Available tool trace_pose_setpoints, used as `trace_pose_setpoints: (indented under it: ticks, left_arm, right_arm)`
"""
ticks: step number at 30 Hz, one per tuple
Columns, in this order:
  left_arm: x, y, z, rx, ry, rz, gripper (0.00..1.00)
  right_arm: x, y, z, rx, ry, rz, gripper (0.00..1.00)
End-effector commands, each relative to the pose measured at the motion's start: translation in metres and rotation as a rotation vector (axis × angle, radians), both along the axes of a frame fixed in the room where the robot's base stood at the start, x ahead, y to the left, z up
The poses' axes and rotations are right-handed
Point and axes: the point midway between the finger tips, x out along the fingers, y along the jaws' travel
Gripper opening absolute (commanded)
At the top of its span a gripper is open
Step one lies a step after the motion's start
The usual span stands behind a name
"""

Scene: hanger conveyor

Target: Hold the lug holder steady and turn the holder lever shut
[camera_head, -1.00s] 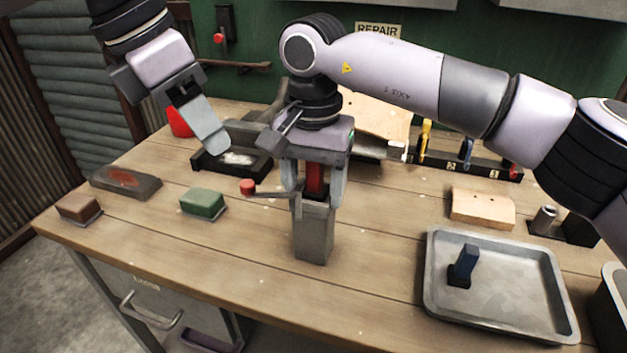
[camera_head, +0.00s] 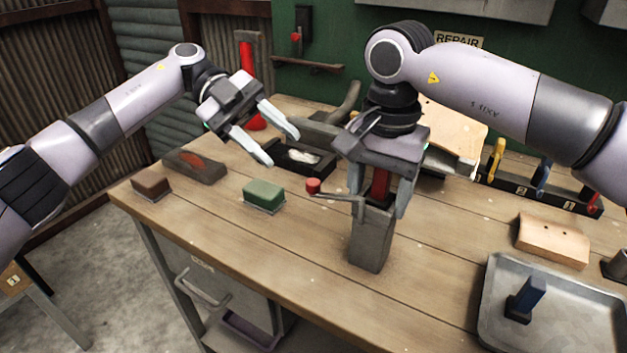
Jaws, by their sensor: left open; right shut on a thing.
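The lug holder (camera_head: 370,243) is a grey upright block at the front of the wooden bench. A red piece (camera_head: 380,184) stands in its top. The holder lever (camera_head: 338,196) sticks out to the left and ends in a red knob (camera_head: 313,186). My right gripper (camera_head: 381,203) points down over the holder, its fingers closed on either side of the holder's top, partly hiding it. My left gripper (camera_head: 281,148) is open and empty, above the bench, up and left of the red knob and apart from it.
A green-topped block (camera_head: 264,194) lies left of the holder, with a dark tray (camera_head: 298,158) behind it. A brown block (camera_head: 151,186) and a dark slab (camera_head: 194,164) lie at the left.

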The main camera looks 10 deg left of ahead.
Motion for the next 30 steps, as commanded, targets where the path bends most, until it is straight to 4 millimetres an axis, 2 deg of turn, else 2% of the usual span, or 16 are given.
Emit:
trace_pose_setpoints:
  ticks: [3,6,9,14,23,30]
  left_arm:
    - [0.007,0.017,-0.020,-0.065,0.274,0.093,0.45]
    - [0.010,0.029,-0.032,-0.104,0.443,0.139,0.45]
    - [0.012,0.038,-0.041,-0.130,0.557,0.166,0.45]
    - [0.013,0.042,-0.046,-0.147,0.631,0.181,0.45]
    - [0.004,0.020,-0.047,-0.146,0.634,0.181,0.45]
    - [-0.008,-0.012,-0.047,-0.146,0.633,0.181,0.45]
  right_arm:
    - [0.000,0.000,0.001,0.002,-0.002,0.000,0.19]
    - [0.000,0.000,0.001,0.002,-0.002,0.000,0.19]
    - [0.000,0.000,0.001,0.002,-0.002,0.000,0.19]
    - [0.000,0.000,0.001,0.002,-0.002,0.000,0.19]
    - [0.000,0.000,0.001,0.002,-0.002,0.000,0.19]
    - [0.000,0.000,0.001,0.002,-0.002,0.000,0.19]
